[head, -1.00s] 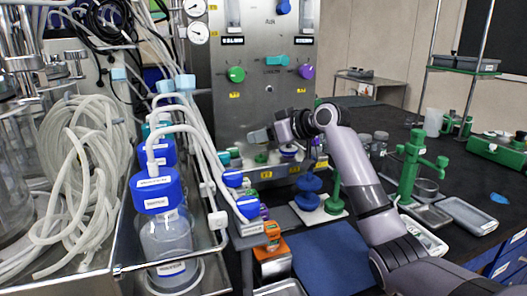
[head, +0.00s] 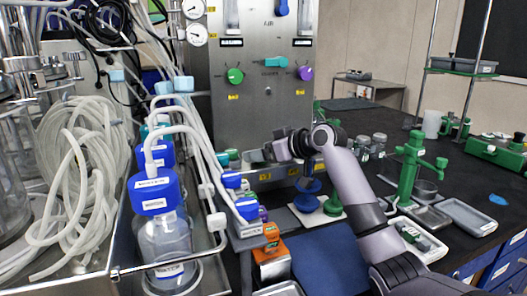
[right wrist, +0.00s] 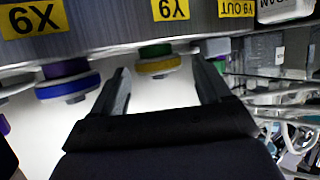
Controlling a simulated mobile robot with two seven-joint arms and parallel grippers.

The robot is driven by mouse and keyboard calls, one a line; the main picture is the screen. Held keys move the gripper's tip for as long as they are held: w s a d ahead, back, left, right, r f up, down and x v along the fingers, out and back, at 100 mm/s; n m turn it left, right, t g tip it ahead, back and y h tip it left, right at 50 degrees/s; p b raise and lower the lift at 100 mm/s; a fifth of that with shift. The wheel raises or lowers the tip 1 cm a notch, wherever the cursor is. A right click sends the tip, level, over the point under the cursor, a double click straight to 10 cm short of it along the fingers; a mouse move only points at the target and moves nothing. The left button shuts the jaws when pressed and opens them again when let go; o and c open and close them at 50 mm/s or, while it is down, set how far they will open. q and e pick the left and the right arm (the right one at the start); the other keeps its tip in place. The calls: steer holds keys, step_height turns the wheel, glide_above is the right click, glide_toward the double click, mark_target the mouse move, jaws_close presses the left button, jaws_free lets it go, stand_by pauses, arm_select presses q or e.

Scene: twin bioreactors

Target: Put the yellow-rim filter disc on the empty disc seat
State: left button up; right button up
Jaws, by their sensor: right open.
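The yellow-rim filter disc (right wrist: 158,66) hangs under a metal ledge with a green part above it, in the right wrist view. My right gripper (right wrist: 161,72) is open, with one finger on each side of the disc in that view. I cannot tell whether the fingers touch it. In the head view my right gripper (head: 264,152) is in front of the low ledge of the steel panel and hides the disc. A blue-rim disc (right wrist: 68,87) under a purple part is to the left. I cannot make out the empty disc seat. My left gripper is not in view.
Yellow labels (right wrist: 170,9) mark the ledge. Bottles with blue caps (head: 154,190) and pale tubing fill the left. A green stand (head: 409,165) and trays (head: 468,216) are on the dark bench.

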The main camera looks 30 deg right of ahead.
steer(key=shift+r, duration=0.15)
steer(key=v, duration=1.2)
steer(key=shift+a+r, duration=0.1)
steer(key=shift+r, duration=0.05)
